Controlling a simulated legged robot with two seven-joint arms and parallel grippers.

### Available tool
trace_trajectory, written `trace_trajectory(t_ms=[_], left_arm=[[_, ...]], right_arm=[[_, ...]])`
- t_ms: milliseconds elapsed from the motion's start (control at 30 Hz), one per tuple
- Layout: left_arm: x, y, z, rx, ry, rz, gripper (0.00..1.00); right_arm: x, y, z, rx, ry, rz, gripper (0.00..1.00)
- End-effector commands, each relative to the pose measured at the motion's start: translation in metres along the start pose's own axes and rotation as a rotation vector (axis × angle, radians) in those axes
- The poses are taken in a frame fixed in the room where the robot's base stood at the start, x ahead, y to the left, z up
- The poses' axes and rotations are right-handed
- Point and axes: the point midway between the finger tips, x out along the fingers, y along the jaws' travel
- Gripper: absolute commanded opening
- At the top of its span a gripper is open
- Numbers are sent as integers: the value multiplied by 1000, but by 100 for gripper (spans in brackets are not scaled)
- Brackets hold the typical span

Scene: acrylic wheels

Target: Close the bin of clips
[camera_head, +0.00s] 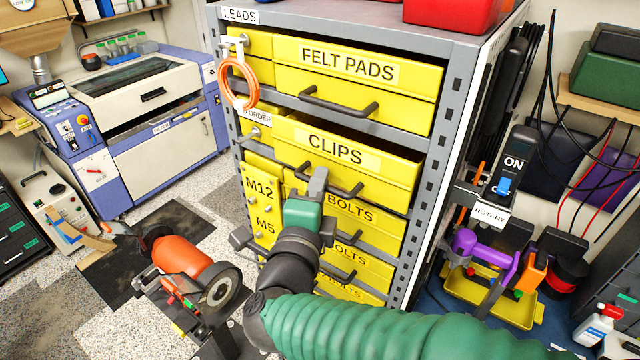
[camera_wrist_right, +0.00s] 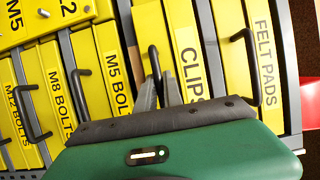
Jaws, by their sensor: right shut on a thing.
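The bin of clips (camera_head: 388,176) is a wide yellow drawer with a CLIPS label and a dark bar handle. It sits in the grey rack, below the felt pads bin and above the bolts bins. Its front seems to stand slightly out, but I cannot tell how far. My right gripper (camera_head: 318,183) is at its handle, with the fingers closed on the bar. In the wrist view the fingers (camera_wrist_right: 160,92) meet the handle (camera_wrist_right: 153,62) beside the CLIPS label (camera_wrist_right: 190,72). The inside of the bin is hidden. My left gripper is not in view.
The felt pads bin (camera_head: 350,78) is above, with an orange ring of cable (camera_head: 239,83) hanging at its left. Yellow bolts bins (camera_head: 375,228) with protruding handles are below. An orange grinder (camera_head: 180,258) stands at lower left. A rotary tool station (camera_head: 490,215) is right of the rack.

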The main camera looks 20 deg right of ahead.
Motion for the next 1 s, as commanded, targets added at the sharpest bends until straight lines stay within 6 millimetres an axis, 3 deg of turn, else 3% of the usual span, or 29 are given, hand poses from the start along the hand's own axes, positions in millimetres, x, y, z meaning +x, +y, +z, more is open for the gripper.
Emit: trace_trajectory(t_ms=[733,1000], left_arm=[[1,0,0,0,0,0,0],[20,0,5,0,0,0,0]], right_arm=[[2,6,-3,-4,7,12,0],[27,9,-15,-2,9,11,0]])
